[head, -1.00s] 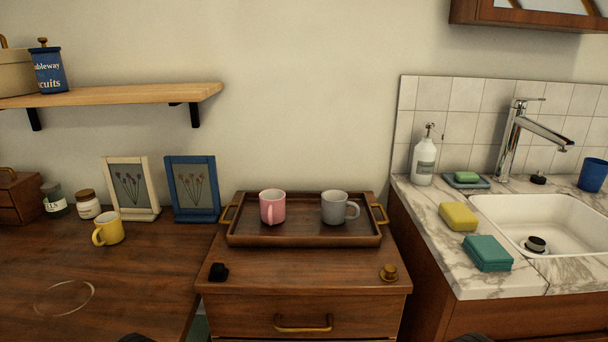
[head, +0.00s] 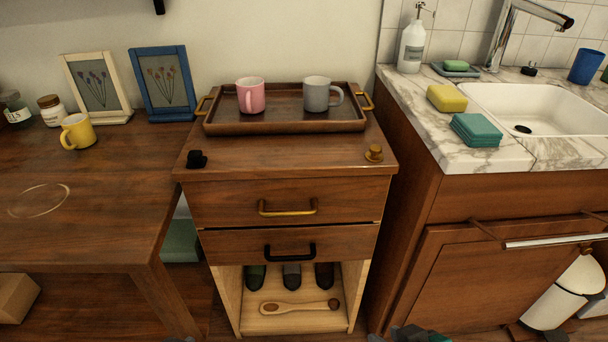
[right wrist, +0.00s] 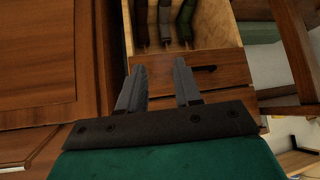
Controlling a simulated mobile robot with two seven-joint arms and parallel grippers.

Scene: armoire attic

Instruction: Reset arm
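My right gripper (right wrist: 157,85) is open in the right wrist view, with two grey fingers apart and nothing between them. In the head view only a bit of my right arm shows at the bottom edge. The wooden cabinet (head: 290,190) stands in the middle of the head view, with two closed drawers above the open compartment.
A tray (head: 285,127) on the cabinet holds a pink mug (head: 251,97) and a grey mug (head: 316,95). A wooden table (head: 90,220) stands left with a yellow mug (head: 78,132). A marble sink counter (head: 420,115) stands right. A wooden spoon (head: 300,308) lies in the compartment.

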